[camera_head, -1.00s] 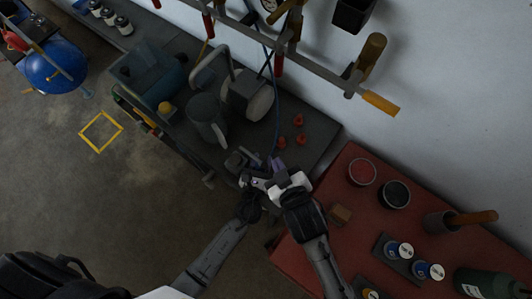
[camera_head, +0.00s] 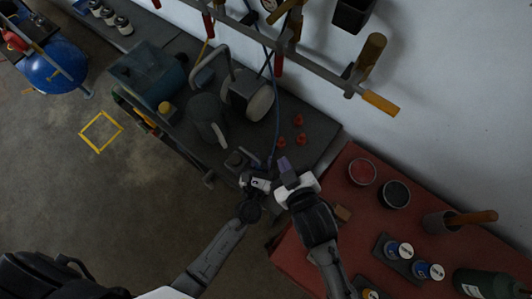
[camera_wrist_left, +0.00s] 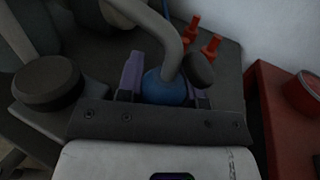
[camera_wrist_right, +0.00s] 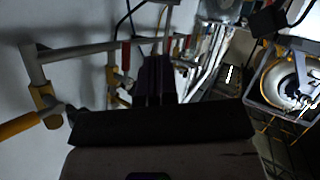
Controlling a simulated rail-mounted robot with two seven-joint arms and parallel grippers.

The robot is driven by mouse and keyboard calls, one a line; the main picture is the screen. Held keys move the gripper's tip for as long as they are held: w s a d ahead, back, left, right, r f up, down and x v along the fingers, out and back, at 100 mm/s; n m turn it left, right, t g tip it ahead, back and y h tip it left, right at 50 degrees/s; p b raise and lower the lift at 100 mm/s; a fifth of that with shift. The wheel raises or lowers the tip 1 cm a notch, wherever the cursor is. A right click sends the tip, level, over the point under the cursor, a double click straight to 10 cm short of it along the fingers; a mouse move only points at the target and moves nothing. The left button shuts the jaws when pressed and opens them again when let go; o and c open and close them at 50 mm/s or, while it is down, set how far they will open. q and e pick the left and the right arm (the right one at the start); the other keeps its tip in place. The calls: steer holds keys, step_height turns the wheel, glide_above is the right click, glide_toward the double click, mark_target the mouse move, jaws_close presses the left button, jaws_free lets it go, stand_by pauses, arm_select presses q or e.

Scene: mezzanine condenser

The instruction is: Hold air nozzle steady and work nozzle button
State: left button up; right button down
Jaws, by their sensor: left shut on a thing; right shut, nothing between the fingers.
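In the left wrist view, the air nozzle (camera_wrist_left: 163,90) shows as a blue rounded body with a curved grey tube rising from it. My left gripper (camera_wrist_left: 168,92) is shut on it, with purple fingers on either side. A dark rounded end (camera_wrist_left: 201,69) sits beside the tube; I cannot tell whether it is the button. In the head view, my left gripper (camera_head: 258,182) is at the bench's front edge, and the nozzle is mostly hidden there. My right gripper (camera_head: 285,165) is shut and empty, just right of the left one. Its closed fingers (camera_wrist_right: 155,80) show dark in the right wrist view.
A blue hose (camera_head: 277,110) hangs down to the grippers. A grey jug (camera_head: 207,119) is to the left. The red table (camera_head: 340,240) with cans is close to my right arm. A clamp rack (camera_head: 320,72) hangs above.

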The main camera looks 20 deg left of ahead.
steer(key=a+f, duration=0.4)
steer(key=f, duration=0.3)
steer(key=shift+w, duration=0.35)
steer(key=shift+w+a+f, duration=0.1)
steer(key=shift+a+f, duration=0.15)
steer(key=shift+f, duration=0.2)
steer(key=shift+w+a+f, duration=0.1)
steer(key=shift+a+f, duration=0.15)
steer(key=shift+f, duration=0.2)
stand_by(2.9)
steer(key=shift+s+d+r, duration=0.1)
steer(key=shift+r, duration=0.1)
steer(key=shift+d+r, duration=0.35)
steer(key=shift+r, duration=0.25)
steer(key=shift+r, duration=0.1)
steer(key=shift+s+d+r, duration=0.1)
steer(key=shift+d+r, duration=0.3)
steer(key=shift+r, duration=0.3)
steer(key=shift+s+d+r, duration=0.1)
steer(key=shift+d+r, duration=0.35)
steer(key=shift+r, duration=0.25)
steer(key=shift+s+d+r, duration=0.1)
steer(key=shift+d+r, duration=0.3)
steer(key=shift+r, duration=0.3)
